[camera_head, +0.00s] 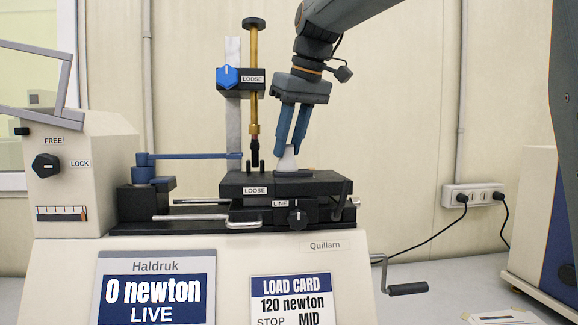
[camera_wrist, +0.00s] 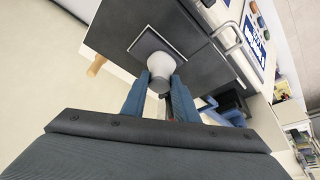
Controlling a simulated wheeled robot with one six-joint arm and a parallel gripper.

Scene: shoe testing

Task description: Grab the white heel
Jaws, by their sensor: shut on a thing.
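The white heel (camera_head: 288,160) is a small pale block on the black stage (camera_head: 240,184) of the test machine. In the wrist view the heel (camera_wrist: 161,65) shows a rounded white top, with a dark square plate with a light edge beside it. My gripper (camera_head: 293,148) comes down from above with its two blue fingers around the heel. In the wrist view my gripper (camera_wrist: 160,85) has one finger on each side of the heel, shut on it. The heel appears to be still at the stage; whether its base touches is hard to tell.
A brass screw column (camera_head: 254,80) with a blue knob (camera_head: 228,76) stands just left of my gripper. A blue lever (camera_head: 190,156) reaches toward the stage from the left. A crank handle (camera_head: 408,288) sticks out at the right. The air right of the stage is free.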

